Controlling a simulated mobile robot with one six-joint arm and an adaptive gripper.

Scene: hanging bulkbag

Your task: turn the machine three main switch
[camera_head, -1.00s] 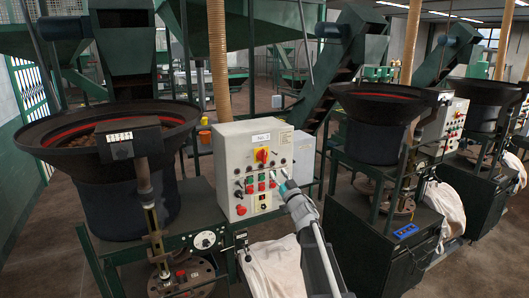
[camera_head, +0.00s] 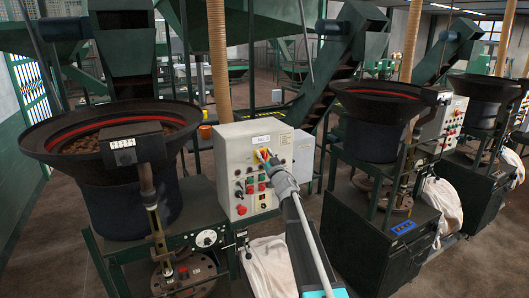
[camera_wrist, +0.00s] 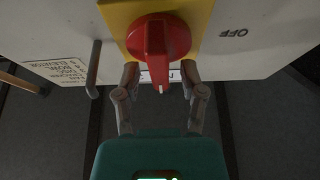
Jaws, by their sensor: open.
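The main switch is a red rotary knob (camera_wrist: 155,38) on a yellow plate (camera_wrist: 198,12) on the control box. In the head view the yellow plate (camera_head: 256,157) shows at the upper middle of the box, and my gripper hides much of the knob. My gripper (camera_wrist: 160,76) is open, one finger on each side of the knob's pointed end. I cannot tell whether the fingers touch it. In the head view my gripper (camera_head: 266,156) is right at the switch.
The grey control box (camera_head: 230,150) carries a "No. 3" label, several buttons and a red knob lower left. A dark bowl feeder (camera_head: 100,190) stands to its left. A metal rod (camera_wrist: 94,68) stands out left of the switch in the wrist view. Other machines stand at right.

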